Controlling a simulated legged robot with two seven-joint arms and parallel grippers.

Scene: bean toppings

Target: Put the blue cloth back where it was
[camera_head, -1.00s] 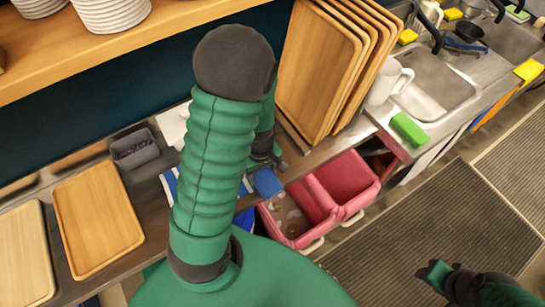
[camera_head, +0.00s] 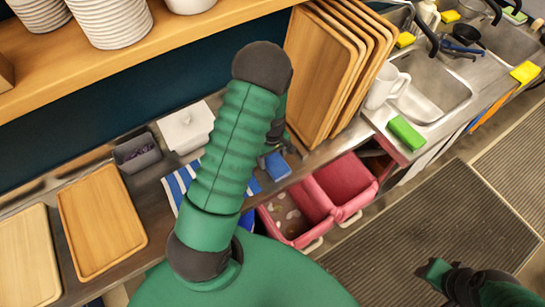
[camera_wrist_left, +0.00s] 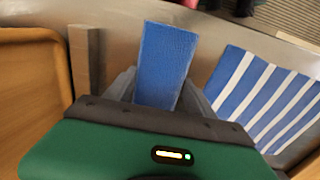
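The blue cloth (camera_head: 276,166) is a small plain blue rectangle over the counter, near the foot of the upright wooden trays. It also shows in the left wrist view (camera_wrist_left: 164,62), standing out from between the grey fingers. My left gripper (camera_head: 274,150) is partly hidden behind my own arm in the head view. In the left wrist view its fingers (camera_wrist_left: 160,88) are closed on both sides of the cloth. I cannot tell whether the cloth touches the counter. My right gripper (camera_head: 435,271) is low at the right, over the floor, with its fingers unclear.
A blue-and-white striped towel (camera_head: 177,187) lies on the counter, partly behind my arm; it shows in the wrist view (camera_wrist_left: 268,95). Upright wooden trays (camera_head: 322,75) stand close by. Pink bins (camera_head: 345,182) sit below the counter edge. A green sponge (camera_head: 406,133) lies by the sink.

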